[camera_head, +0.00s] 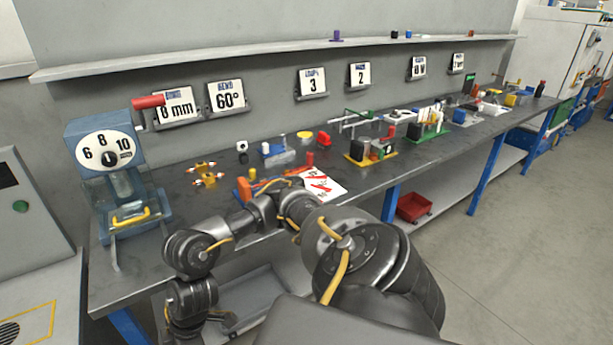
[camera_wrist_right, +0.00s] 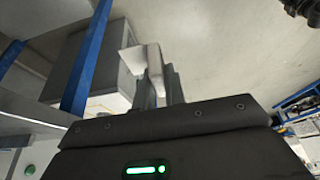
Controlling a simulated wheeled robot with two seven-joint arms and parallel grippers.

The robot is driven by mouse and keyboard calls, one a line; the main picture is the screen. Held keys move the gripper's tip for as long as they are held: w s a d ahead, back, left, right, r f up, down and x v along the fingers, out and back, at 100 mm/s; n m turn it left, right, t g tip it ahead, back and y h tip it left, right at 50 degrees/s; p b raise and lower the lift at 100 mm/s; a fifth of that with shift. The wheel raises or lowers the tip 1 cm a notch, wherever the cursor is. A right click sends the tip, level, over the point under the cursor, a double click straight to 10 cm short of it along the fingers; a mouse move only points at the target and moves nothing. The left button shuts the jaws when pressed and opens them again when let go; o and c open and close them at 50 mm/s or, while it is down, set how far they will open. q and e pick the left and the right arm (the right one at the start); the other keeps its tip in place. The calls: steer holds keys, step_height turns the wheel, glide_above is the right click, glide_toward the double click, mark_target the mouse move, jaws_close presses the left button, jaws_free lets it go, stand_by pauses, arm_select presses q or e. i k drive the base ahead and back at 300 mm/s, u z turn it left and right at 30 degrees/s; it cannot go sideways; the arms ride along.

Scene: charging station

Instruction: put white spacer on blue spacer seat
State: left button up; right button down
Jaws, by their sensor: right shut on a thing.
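In the right wrist view my right gripper (camera_wrist_right: 160,82) is shut on a pale white piece (camera_wrist_right: 154,62), which looks like the white spacer. Dark fingers hide part of it. Behind it are the floor and a blue table leg, so it is clear of any surface. In the head view my right arm folds in front of the bench's near edge; I cannot make out its fingers or the held piece there. My left gripper is not in view.
A blue dial press (camera_head: 104,150) with a red handle stands at the bench's left end. Small coloured pieces, one blue (camera_head: 408,34), stand on the shelf (camera_head: 250,54).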

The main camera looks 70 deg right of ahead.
mark_target(504, 109)
steer(key=z, duration=4.15)
steer(key=i, duration=7.8)
steer(key=u, duration=1.05)
